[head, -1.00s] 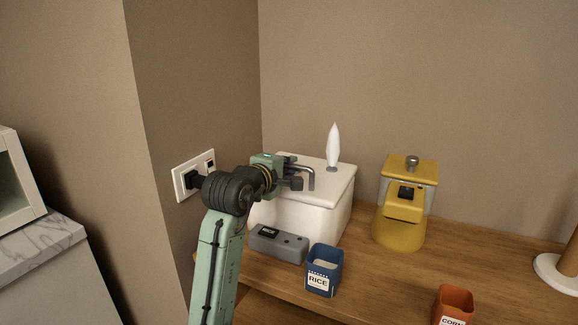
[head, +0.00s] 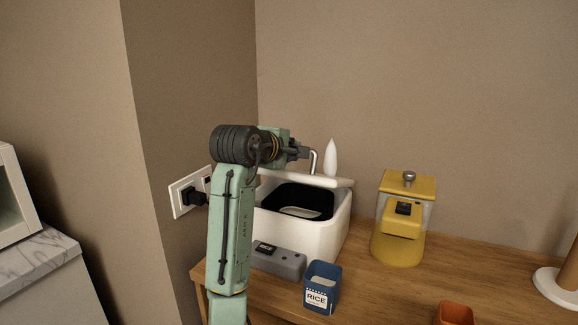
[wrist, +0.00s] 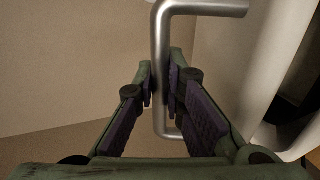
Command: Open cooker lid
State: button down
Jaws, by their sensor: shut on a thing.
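The white cooker (head: 328,234) stands on the wooden counter, with a grey control panel (head: 277,260) at its front. Its lid (head: 318,179) is tilted up, and the dark inner pot (head: 300,197) with something pale inside shows below it. My gripper (head: 306,153) is above the cooker's back left, at the lid's metal handle (head: 315,160). In the wrist view the bent metal handle (wrist: 161,60) passes between my fingers (wrist: 160,92), which are shut on it. Part of the cooker's left side is hidden behind my arm.
A blue rice box (head: 321,285) stands in front of the cooker. A yellow appliance (head: 398,240) is to the right, and an orange box (head: 455,313) at the front right. A white pointed object (head: 331,158) rises behind the lid. A wall socket with a plug (head: 193,195) is at left.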

jog(key=shift+w+d+r, duration=0.25)
jog(key=shift+w+r, duration=0.5)
jog(key=shift+r, duration=0.1)
jog(key=shift+w+d+r, duration=0.25)
jog(key=shift+w+r, duration=0.45)
jog(key=shift+r, duration=0.1)
jog(key=c, duration=1.7)
grip_release()
jog(key=shift+o, duration=0.2)
jog(key=shift+s, duration=0.1)
jog(key=v, duration=1.2)
